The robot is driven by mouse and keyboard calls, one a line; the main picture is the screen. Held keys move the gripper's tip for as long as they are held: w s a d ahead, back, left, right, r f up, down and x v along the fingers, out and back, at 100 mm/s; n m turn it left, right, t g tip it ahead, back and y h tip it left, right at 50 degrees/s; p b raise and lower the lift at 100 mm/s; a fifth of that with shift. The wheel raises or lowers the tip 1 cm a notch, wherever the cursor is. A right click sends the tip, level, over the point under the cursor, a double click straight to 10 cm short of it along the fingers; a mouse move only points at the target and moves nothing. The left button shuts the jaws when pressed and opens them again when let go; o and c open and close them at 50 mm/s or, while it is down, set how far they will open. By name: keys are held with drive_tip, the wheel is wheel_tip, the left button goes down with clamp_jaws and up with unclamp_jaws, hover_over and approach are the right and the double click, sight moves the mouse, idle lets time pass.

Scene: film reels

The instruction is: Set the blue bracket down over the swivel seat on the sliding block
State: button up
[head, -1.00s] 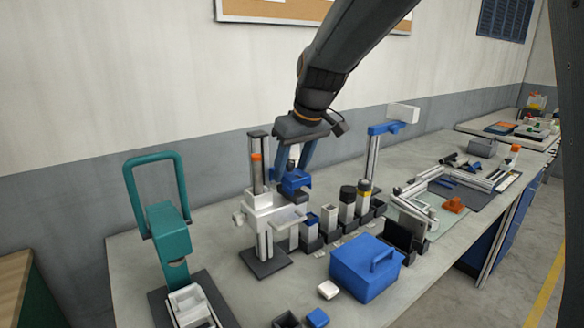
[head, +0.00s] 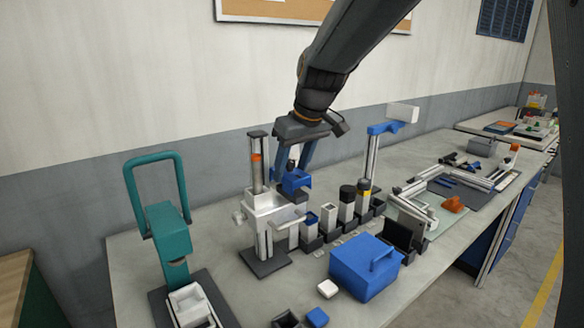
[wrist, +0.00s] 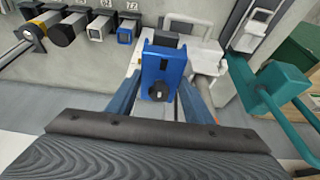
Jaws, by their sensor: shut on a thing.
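The blue bracket (head: 295,181) is held in my gripper (head: 294,172), whose fingers are shut on it from both sides. In the wrist view the bracket (wrist: 163,70) shows a dark round knob on its face, between the two blue fingers. The sliding block (head: 268,203) is white and sits on an upright post stand. The bracket is at the block's right side, close to or above it; I cannot tell whether they touch. The swivel seat is not clearly visible; a dark part (head: 297,195) shows just under the bracket.
A teal press (head: 168,232) stands at the left. Several dark-based posts (head: 346,205) stand in a row right of the stand. A tall blue-topped stand (head: 378,150) is behind.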

drive_tip(key=shift+f+b, duration=0.65)
drive_tip(key=shift+f, duration=0.35)
idle(0.7)
drive_tip(key=o, duration=1.3)
drive_tip(key=shift+o, duration=0.2)
